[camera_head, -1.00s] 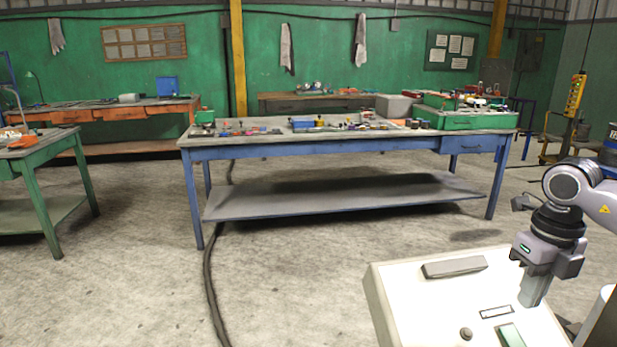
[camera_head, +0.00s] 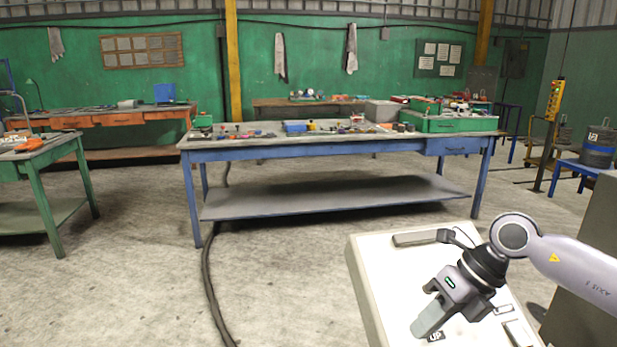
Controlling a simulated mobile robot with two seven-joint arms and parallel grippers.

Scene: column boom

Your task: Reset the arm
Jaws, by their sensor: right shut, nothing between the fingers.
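My right arm comes in from the right. Its gripper (camera_head: 426,326) points down and to the left over a white sloped panel box (camera_head: 372,272). The fingers are together and hold nothing. I cannot tell whether the fingertips touch the panel. A small dark label (camera_head: 435,337), which seems to read "UP", shows just beside the fingertips. The gripper and wrist hide the middle of the panel. My left gripper is not in view.
A grey bar (camera_head: 415,239) lies along the panel's far edge. A blue workbench (camera_head: 320,149) with tools stands beyond it, and a green table (camera_head: 45,152) at the left. A dark drum (camera_head: 597,150) stands at the right. The concrete floor between is mostly clear.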

